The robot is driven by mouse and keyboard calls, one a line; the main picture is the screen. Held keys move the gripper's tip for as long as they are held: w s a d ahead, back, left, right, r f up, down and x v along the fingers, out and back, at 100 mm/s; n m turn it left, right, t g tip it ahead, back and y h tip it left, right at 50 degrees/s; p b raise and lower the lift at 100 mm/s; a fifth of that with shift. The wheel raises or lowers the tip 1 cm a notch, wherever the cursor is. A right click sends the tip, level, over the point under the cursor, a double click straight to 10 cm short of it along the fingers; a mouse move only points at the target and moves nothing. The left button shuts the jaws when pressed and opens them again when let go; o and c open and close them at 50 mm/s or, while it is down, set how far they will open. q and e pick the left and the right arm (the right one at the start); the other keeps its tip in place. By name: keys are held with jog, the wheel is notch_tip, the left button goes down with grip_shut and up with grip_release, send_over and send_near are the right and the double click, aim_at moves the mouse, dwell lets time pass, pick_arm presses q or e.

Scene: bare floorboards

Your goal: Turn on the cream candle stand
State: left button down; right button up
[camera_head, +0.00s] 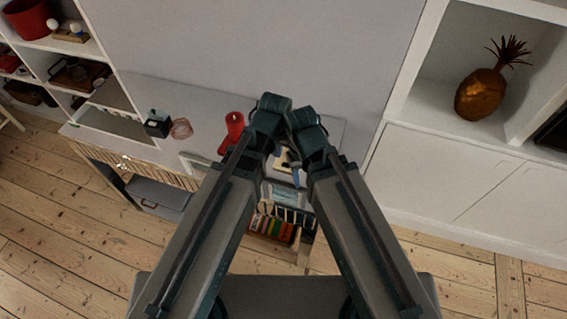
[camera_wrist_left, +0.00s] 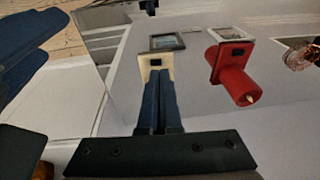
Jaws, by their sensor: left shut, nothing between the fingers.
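The cream candle stand (camera_wrist_left: 153,60) is on the grey tabletop in the left wrist view, with a small dark spot on its face. My left gripper (camera_wrist_left: 161,80) is shut and empty; its blue fingers overlap the stand's lower part in this view. Whether they touch it I cannot tell. In the head view a cream patch, likely the stand (camera_head: 283,161), shows between my arms, mostly hidden. Blue parts, likely my right gripper (camera_wrist_left: 30,45), show at the left of the wrist view; their opening is unclear.
A red candle (camera_head: 233,127) on a red stand is close beside the cream one. Picture frames (camera_wrist_left: 167,41), a dark box (camera_head: 157,123) and a pinkish glass piece (camera_head: 181,128) share the tabletop. White shelves with a golden pineapple (camera_head: 481,92) stand at the right.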

aim_at(284, 163)
pick_arm(q)
jog(key=shift+t+h, duration=0.3)
jog(key=shift+t, duration=0.3)
jog(key=w, duration=0.1)
jog(key=w+d+f+b, duration=0.1)
jog(key=w, duration=0.1)
jog(key=w+d, duration=0.1)
jog(key=shift+w+f, duration=0.2)
jog(key=shift+f, duration=0.15)
pick_arm(e)
notch_tip(284, 163, down, 2)
jog(key=shift+f, duration=0.1)
pick_arm(q)
jog(key=shift+f+b, duration=0.1)
jog(key=shift+b, duration=0.25)
pick_arm(e)
jog(key=shift+f, duration=0.1)
